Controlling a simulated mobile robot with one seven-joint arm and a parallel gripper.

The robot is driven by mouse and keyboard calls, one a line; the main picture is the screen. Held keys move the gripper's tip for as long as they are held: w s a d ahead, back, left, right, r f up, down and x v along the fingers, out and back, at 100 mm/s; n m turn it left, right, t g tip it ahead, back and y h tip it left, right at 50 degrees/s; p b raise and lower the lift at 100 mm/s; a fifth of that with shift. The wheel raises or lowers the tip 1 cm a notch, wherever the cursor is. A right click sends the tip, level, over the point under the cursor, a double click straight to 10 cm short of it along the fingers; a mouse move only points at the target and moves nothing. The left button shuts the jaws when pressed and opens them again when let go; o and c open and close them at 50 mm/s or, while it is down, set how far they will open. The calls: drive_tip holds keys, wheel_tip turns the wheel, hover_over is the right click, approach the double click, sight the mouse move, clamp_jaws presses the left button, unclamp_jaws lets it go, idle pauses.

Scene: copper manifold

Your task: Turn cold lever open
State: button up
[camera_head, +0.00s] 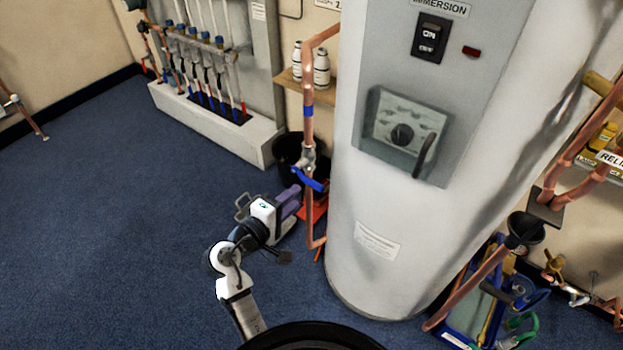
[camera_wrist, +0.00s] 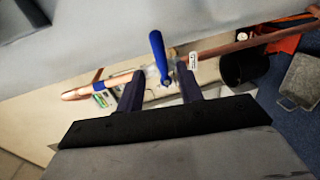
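The cold lever, a blue handle (camera_head: 307,180), sits on a valve (camera_head: 309,157) in the vertical copper pipe left of the white cylinder. In the head view it slants down to the right. In the wrist view the blue lever (camera_wrist: 157,50) rises between my two fingertips. My gripper (camera_head: 293,201) is close to the lever, low and to its left. In the wrist view my gripper (camera_wrist: 160,75) is open, with one finger on each side of the lever's lower part. I cannot tell whether either finger touches it.
The white cylinder (camera_head: 385,235) stands just right of the pipe. A black bucket (camera_head: 288,150) and a red object (camera_head: 314,210) are behind the valve. A copper pipe (camera_wrist: 240,44) runs past my fingers. The blue carpet (camera_head: 110,220) to the left is clear.

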sight(311, 180)
drive_tip(key=p+x, duration=0.1)
drive_tip(key=x, duration=0.7)
drive_tip(key=shift+w+d, duration=0.1)
drive_tip(key=shift+w, duration=0.1)
clamp_jaws()
